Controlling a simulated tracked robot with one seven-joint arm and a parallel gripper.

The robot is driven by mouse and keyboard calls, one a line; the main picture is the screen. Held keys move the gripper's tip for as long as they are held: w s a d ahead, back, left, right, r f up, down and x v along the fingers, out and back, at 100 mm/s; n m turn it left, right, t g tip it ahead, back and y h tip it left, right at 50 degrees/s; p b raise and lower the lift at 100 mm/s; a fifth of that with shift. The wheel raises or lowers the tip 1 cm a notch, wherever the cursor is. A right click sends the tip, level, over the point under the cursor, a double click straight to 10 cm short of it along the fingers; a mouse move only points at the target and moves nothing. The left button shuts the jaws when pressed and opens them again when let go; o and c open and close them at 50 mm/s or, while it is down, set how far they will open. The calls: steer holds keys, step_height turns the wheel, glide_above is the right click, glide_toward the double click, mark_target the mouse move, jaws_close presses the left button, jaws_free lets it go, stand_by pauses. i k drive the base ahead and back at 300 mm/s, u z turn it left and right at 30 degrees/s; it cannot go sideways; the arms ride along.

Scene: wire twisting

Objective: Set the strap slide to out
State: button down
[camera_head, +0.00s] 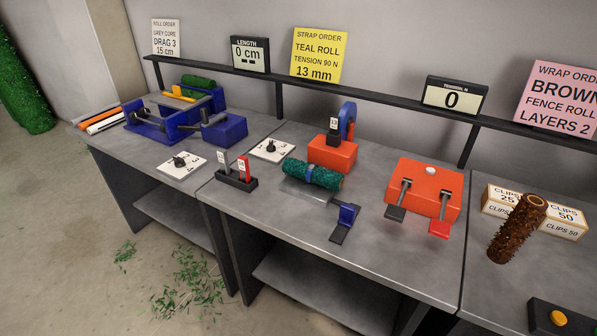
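My gripper is not in view. A teal-green roll (312,175) with a blue band around its middle lies on a clear tray on the middle bench. In front of its right end is a blue piece on a dark flat plate (345,222); this may be the strap slide, but no label on it can be read. Behind the roll stands an orange block (332,154) with a blue reel (348,118) and a small tag that seems to read 13. To the right is an orange-red unit (424,185) with a dark lever and a red lever.
The yellow strap sign (319,54) reads teal roll, 90 N, 13 mm. The tension display (453,97) reads 0. A tag holder (236,180) and dial plates (181,165) stand left. A brown roll (517,228) and clip boxes (555,216) are right. The bench front is mostly clear.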

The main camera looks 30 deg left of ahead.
mark_target(347, 213)
steer(key=u, duration=0.9)
